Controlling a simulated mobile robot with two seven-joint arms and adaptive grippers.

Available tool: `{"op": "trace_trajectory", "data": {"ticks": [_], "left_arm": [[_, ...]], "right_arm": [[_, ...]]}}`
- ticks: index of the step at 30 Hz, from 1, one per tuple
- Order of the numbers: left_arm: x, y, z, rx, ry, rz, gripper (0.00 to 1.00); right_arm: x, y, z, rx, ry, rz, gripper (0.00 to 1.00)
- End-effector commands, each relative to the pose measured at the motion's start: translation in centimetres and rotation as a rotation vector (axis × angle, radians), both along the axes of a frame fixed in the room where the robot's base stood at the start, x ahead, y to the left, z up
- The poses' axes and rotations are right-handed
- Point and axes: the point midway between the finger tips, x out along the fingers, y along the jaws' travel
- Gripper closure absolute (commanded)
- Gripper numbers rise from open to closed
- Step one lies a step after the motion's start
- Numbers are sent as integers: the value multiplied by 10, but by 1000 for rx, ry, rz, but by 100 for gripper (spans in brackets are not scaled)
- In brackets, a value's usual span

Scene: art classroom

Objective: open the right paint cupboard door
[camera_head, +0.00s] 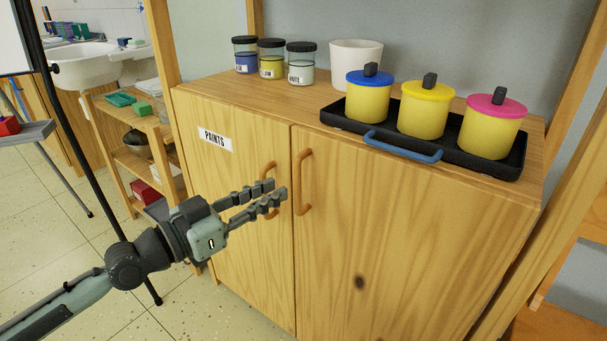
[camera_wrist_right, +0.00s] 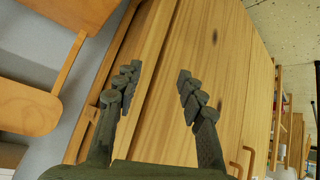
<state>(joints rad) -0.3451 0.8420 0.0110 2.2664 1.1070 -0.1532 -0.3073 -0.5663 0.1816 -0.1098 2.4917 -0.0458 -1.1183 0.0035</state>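The wooden paint cupboard has two doors, both shut. The right door (camera_head: 365,235) is plain wood with a dark knot and a curved orange-brown handle (camera_head: 304,182) at its upper left edge. The left door (camera_head: 235,135) bears a PAINTS label. My left gripper (camera_head: 278,187) is open and empty in front of the left door, partly covering that door's handle. My right gripper (camera_wrist_right: 158,78) is open and empty, out of the head view.
On the cupboard top stand a black tray (camera_head: 342,122) with three lidded yellow pots, several paint jars (camera_head: 272,62) and a white pot (camera_head: 356,62). A wooden post rises at right. A low shelf (camera_head: 140,115) and an easel stand at left.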

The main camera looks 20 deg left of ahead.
Motion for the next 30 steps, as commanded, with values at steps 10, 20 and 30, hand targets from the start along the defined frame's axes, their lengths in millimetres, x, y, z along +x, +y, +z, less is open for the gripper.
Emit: {"op": "trace_trajectory", "data": {"ticks": [10,20,30], "left_arm": [[43,-26,3,-4,-2,0,80],[62,-37,0,1,2,0,80],[61,-37,-1,2,3,0,99]], "right_arm": [[-36,-34,-21,-70,204,-69,60],[-52,-46,-28,-93,280,-94,60],[-52,-46,-29,-93,280,-94,60]]}}
